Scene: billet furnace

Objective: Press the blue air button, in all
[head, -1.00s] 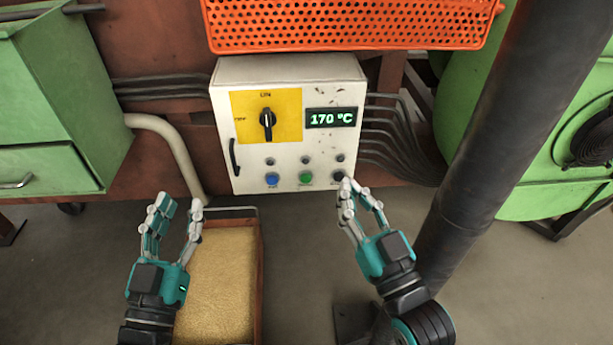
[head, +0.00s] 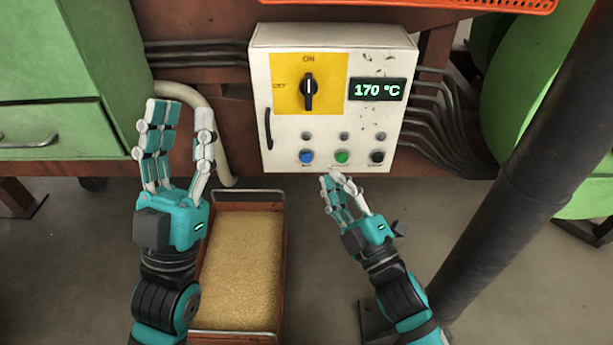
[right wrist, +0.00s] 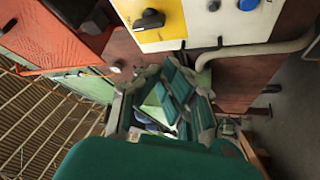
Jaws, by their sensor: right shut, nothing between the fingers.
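The blue button (head: 306,156) is at the lower left of a white control box (head: 292,112), in a row with a green button (head: 342,157) and a black one (head: 377,157). In the right wrist view the blue button (right wrist: 248,5) is at the top edge. My right gripper (head: 337,178) is shut and empty just below the box, under the green button and right of the blue one, with no visible contact. It also shows in the right wrist view (right wrist: 178,88). My left gripper (head: 182,112) is open and empty, left of the box.
The box has a black rotary switch (head: 308,92) pointing up to ON and a display (head: 377,90) reading 170 °C. A tray of golden grains (head: 284,222) stands below. A dark column (head: 515,175) rises at the right. Green cabinets stand left.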

